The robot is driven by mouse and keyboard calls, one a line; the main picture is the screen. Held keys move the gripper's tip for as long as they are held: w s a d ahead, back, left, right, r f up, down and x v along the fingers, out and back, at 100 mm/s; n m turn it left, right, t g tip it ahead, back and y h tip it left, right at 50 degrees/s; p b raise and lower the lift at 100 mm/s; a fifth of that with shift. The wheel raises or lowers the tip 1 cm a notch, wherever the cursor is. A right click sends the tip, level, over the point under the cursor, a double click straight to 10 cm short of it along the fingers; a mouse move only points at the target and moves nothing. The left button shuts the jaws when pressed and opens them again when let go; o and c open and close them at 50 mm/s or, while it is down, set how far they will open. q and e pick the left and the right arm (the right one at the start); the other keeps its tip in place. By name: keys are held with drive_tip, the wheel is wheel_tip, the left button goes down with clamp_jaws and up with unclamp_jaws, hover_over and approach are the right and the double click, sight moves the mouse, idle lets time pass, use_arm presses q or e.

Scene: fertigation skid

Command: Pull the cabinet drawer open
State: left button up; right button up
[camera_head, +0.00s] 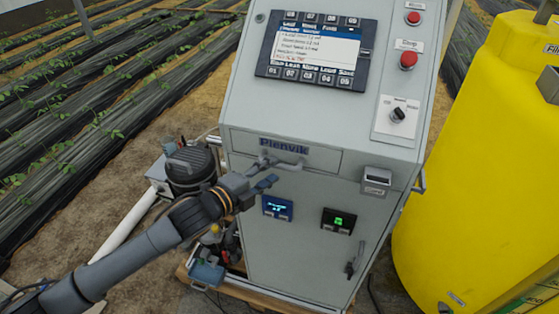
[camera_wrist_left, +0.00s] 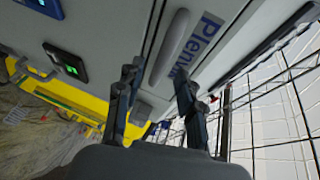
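The grey cabinet (camera_head: 310,240) has a shallow drawer (camera_head: 325,159) below its sloped control panel, with a dark blue "Plenvik" label on its front. The drawer front looks flush with the cabinet. A grey bar handle (camera_head: 292,165) sits under the label; it also shows in the left wrist view (camera_wrist_left: 170,46). My left gripper (camera_head: 268,171) is in front of the handle's left part. In the left wrist view its two fingers (camera_wrist_left: 157,78) are spread, with the handle ahead between them. Contact with the handle is not visible. My right gripper is not in view.
A screen (camera_head: 315,50) and red buttons (camera_head: 408,60) are on the panel above. Two small displays (camera_head: 338,221) are on the door below the drawer. A yellow tank (camera_head: 480,160) stands right. A dark-lidded canister (camera_head: 190,168) and pump parts stand left, near my left arm.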

sight(279, 167)
use_arm(q)
drive_tip(key=shift+p+x, duration=0.4)
drive_tip(key=shift+x, duration=1.7)
clamp_jaws()
